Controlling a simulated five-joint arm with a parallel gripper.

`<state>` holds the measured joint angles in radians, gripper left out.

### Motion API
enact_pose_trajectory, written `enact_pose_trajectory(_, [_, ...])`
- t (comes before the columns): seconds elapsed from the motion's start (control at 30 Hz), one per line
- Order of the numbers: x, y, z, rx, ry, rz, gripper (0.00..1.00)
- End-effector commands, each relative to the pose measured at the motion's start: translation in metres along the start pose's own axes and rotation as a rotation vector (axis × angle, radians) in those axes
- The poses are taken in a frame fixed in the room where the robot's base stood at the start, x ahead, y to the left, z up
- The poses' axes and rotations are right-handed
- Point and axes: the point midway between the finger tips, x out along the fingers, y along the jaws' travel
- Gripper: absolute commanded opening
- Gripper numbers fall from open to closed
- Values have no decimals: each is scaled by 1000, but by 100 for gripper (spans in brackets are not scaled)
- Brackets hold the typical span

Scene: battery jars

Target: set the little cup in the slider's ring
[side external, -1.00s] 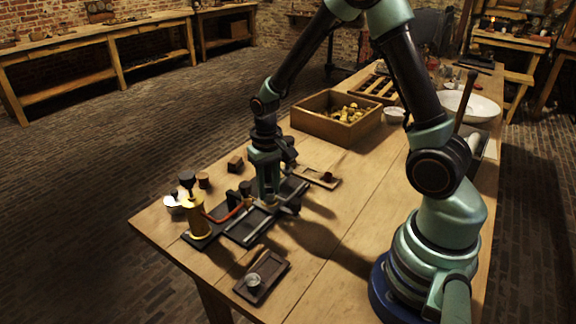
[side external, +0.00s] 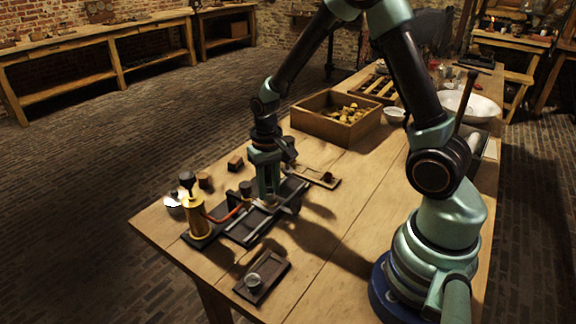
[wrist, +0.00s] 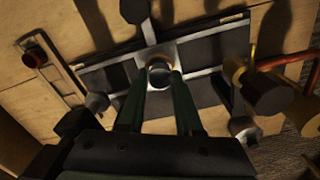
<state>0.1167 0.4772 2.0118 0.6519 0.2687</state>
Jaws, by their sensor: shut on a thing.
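My gripper (wrist: 160,82) is shut on a small round cup (wrist: 159,70), which shows between the fingertips in the wrist view. The cup is at the pale metal slider plate (wrist: 188,50), between the dark panels of the apparatus. The fingers hide part of the cup and of the slider's ring, so I cannot tell whether the cup is seated. In the side external view my gripper (side external: 270,198) points down over the black apparatus base (side external: 240,236), and the cup is hidden there.
A brass column with a dark knob (side external: 195,215) stands left of my gripper, joined to a red-orange tube. A wooden box (side external: 318,125) stands behind.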

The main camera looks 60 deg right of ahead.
Motion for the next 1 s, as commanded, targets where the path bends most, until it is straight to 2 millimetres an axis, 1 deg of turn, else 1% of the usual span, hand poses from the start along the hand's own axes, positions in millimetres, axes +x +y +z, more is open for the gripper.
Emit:
enact_pose_trajectory(0.73, [13,0,0,0,0,0,0])
enact_pose_trajectory(0.77, [12,0,0,0,0,0,46])
enact_pose_trajectory(1.0, [12,0,0,0,0,0,47])
